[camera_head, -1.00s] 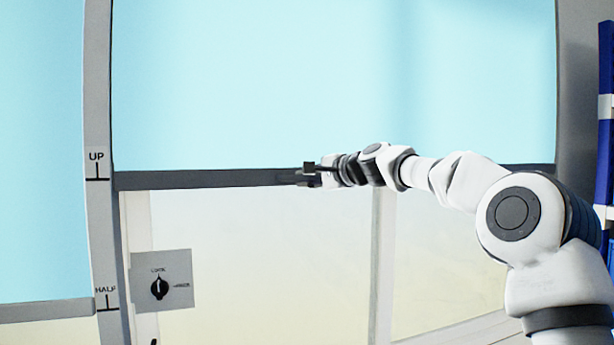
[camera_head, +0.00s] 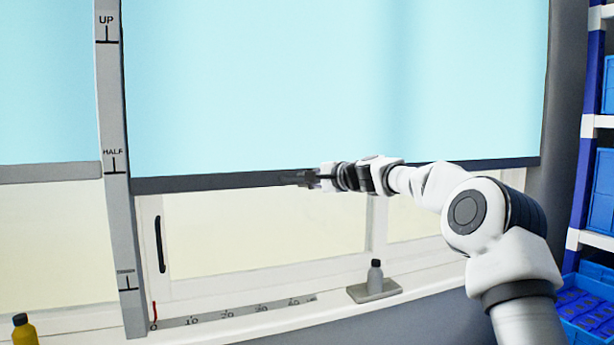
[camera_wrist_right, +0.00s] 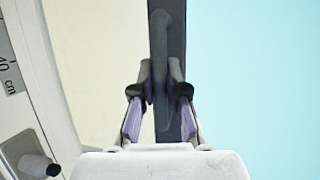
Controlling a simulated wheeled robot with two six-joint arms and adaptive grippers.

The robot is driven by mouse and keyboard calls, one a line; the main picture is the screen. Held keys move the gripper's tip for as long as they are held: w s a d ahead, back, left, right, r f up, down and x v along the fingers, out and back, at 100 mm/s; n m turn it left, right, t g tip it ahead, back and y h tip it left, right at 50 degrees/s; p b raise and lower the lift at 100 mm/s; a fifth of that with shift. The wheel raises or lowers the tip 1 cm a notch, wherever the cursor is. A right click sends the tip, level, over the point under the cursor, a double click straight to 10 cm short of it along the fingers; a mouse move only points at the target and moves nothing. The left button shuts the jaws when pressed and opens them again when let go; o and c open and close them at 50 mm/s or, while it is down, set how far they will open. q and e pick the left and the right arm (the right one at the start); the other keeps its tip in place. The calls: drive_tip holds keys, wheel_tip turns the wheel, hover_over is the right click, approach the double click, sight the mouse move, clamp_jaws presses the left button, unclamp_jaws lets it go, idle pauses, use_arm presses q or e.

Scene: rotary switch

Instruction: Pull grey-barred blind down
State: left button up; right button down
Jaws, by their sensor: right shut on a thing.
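The wide light-blue blind (camera_head: 330,80) hangs in front of the window, with a dark grey bar (camera_head: 220,181) along its lower edge. The bar's left end is a little below the HALF mark (camera_head: 114,160) on the scale post. My right gripper (camera_head: 305,178) is shut on the bar near its middle. In the right wrist view the two fingers (camera_wrist_right: 160,88) close around a dark handle (camera_wrist_right: 160,60) on the bar (camera_wrist_right: 180,20), and the blind cloth (camera_wrist_right: 255,70) lies to the right. My left gripper is not in view.
A second blue blind with a lighter grey bar (camera_head: 45,172) hangs left of the post (camera_head: 122,220). A grey bottle on a small tray (camera_head: 374,292) stands on the sill below, beside a ruler strip (camera_head: 230,313). A yellow bottle (camera_head: 24,332) is at lower left; shelves with blue bins (camera_head: 598,200) are right.

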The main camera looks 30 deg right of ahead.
wheel_tip(320, 180, down, 25)
drive_tip(key=b, duration=2)
drive_tip(key=shift+a+f, duration=0.15)
drive_tip(key=shift+f, duration=0.15)
drive_tip(key=c, duration=1.3)
unclamp_jaws()
drive_tip(key=shift+o, duration=0.6)
drive_tip(key=shift+a, duration=0.1)
drive_tip(key=v, duration=1.2)
drive_tip(key=shift+w, duration=0.1)
